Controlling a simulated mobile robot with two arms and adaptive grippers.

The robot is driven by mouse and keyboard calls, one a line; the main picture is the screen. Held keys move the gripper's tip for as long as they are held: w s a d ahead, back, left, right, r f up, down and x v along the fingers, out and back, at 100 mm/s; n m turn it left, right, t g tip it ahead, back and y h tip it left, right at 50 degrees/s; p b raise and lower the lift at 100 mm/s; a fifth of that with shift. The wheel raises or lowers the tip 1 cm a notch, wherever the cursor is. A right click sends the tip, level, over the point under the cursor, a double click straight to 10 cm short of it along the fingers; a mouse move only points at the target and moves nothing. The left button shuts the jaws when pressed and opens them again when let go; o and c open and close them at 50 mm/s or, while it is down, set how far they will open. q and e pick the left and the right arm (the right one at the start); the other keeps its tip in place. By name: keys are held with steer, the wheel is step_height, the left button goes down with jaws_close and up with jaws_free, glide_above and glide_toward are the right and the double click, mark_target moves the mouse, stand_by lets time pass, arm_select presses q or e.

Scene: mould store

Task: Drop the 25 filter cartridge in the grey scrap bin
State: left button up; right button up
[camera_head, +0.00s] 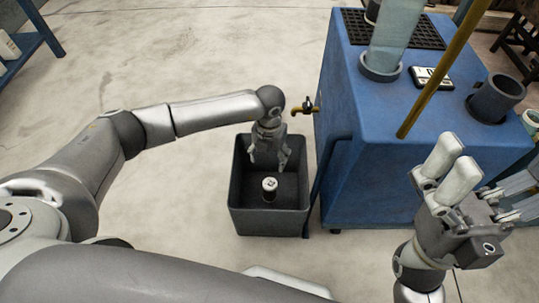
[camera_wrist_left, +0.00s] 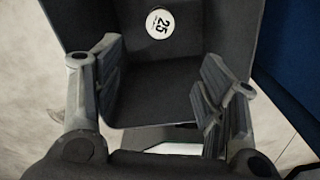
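The filter cartridge has a white top marked 25 (camera_wrist_left: 159,24); it stands upright on the floor of the bin, and it also shows in the head view (camera_head: 269,185). The dark grey scrap bin (camera_head: 268,222) stands on the floor left of the blue machine. My left gripper (camera_head: 270,160) is over the bin with its fingers reaching down inside the rim. Its fingers are spread, with nothing between them, and the cartridge is apart from them. My right gripper (camera_head: 452,172) is at the right, in front of the blue machine, with its fingers apart and nothing seen between them.
A blue machine (camera_head: 365,170) stands right of the bin, with a brass tap (camera_head: 303,108) jutting toward my left wrist. A yellow-brown pole (camera_head: 440,75) and a dark cup (camera_head: 495,98) are on its top. Concrete floor left of the bin is clear.

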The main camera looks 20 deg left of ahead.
stand_by(0.3)
arm_select(q)
step_height(320, 180, up, 12)
stand_by(0.4)
steer(key=shift+s+f, duration=0.1)
steer(key=shift+s, duration=0.05)
stand_by(0.8)
